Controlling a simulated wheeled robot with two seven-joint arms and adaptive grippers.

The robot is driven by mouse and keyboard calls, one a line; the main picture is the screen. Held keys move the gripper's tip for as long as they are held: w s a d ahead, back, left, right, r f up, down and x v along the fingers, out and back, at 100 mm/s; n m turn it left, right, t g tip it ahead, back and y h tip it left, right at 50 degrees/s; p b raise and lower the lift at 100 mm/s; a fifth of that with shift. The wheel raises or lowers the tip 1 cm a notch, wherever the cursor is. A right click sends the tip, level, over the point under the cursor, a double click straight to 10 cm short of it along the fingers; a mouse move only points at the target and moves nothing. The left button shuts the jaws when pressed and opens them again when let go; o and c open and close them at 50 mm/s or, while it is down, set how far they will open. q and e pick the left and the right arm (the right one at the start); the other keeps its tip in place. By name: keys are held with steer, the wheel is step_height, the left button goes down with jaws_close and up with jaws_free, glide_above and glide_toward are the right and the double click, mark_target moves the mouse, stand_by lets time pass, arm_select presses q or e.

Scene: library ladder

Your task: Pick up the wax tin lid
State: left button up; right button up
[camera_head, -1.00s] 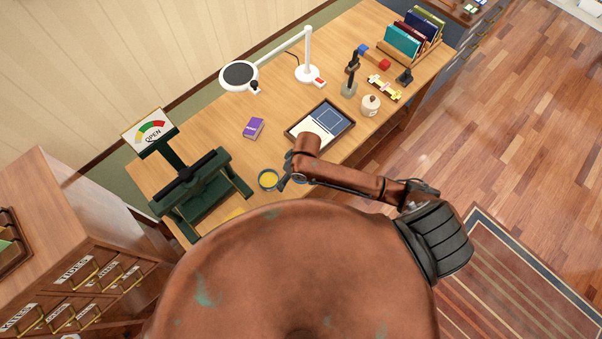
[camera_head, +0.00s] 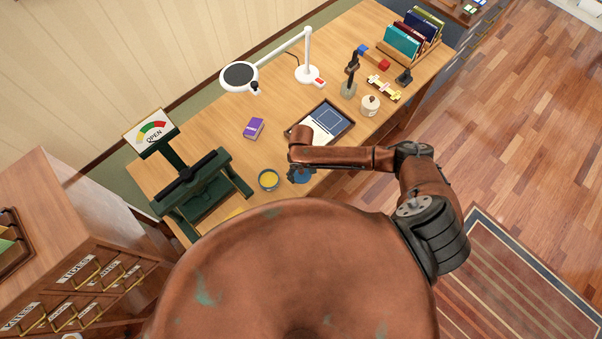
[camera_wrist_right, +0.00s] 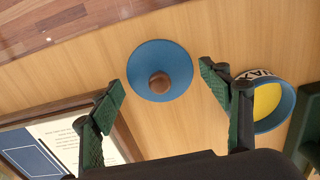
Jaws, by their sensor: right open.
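The wax tin lid (camera_wrist_right: 160,72) is a blue disc with a round brown knob, lying flat on the desk. In the head view the lid (camera_head: 301,178) is partly hidden by my right gripper (camera_head: 292,171). In the right wrist view my right gripper (camera_wrist_right: 160,92) is open and empty, its two green-padded fingers to either side of the lid, apart from it. The open wax tin (camera_wrist_right: 268,105), blue with yellow wax inside, stands close to the right finger. The tin also shows in the head view (camera_head: 268,180). My left gripper is not in view.
A framed tray (camera_head: 343,117) with paper lies just behind the arm. The desk's front edge (camera_wrist_right: 60,47) is near the lid.

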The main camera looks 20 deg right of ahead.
steer(key=shift+f, duration=0.35)
steer(key=shift+c, duration=0.4)
